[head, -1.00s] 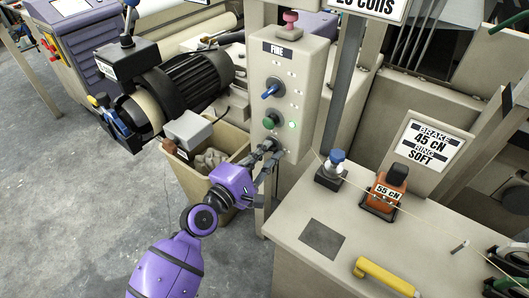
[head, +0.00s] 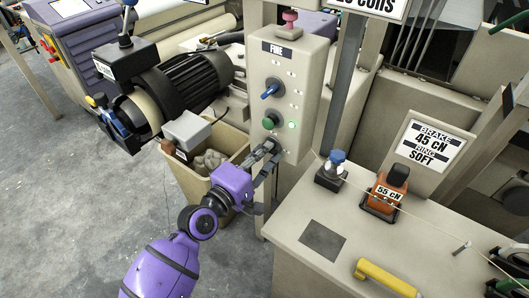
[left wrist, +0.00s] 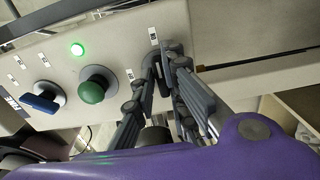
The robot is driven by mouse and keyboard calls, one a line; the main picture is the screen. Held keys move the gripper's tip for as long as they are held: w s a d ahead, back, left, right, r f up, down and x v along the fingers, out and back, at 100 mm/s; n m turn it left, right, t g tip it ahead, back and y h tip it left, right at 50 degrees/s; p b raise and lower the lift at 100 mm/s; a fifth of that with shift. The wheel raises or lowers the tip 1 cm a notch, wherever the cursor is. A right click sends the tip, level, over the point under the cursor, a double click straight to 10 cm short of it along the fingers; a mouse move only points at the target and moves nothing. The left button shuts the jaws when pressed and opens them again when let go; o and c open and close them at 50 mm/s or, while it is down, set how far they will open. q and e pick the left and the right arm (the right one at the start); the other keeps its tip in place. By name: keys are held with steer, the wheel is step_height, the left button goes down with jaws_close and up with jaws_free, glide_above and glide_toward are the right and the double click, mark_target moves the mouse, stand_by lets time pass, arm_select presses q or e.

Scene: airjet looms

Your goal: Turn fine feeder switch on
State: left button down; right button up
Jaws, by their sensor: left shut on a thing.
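The feeder control box (head: 294,75) labelled FINE stands upright in the middle of the head view. Down its face come a blue selector knob (head: 270,90), a green button (head: 270,122) with a lit green lamp (head: 292,124) to its right, and a lower control that my gripper hides. My left gripper (head: 273,147) is at the lower face, shut on this small grey switch (left wrist: 171,47). In the left wrist view the fingertips flank the switch, which is mostly covered, so its setting cannot be read. The green button (left wrist: 94,88) and blue knob (left wrist: 42,98) show to the left.
A red-pink mushroom button (head: 290,18) sits on top of the box. A bin (head: 192,182) and a black motor (head: 196,80) stand to its left. A bench (head: 290,228) with an orange tensioner (head: 387,192) and yellow handle (head: 385,277) is at the right.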

arm_select(q)
steer(key=shift+s+f, duration=0.2)
steer(key=shift+f, duration=0.35)
steer(key=c, duration=1.9)
jaws_free()
steer(key=shift+o, duration=0.3)
steer(key=shift+w+r, duration=0.1)
steer(key=shift+r, duration=0.1)
steer(key=v, duration=1.2)
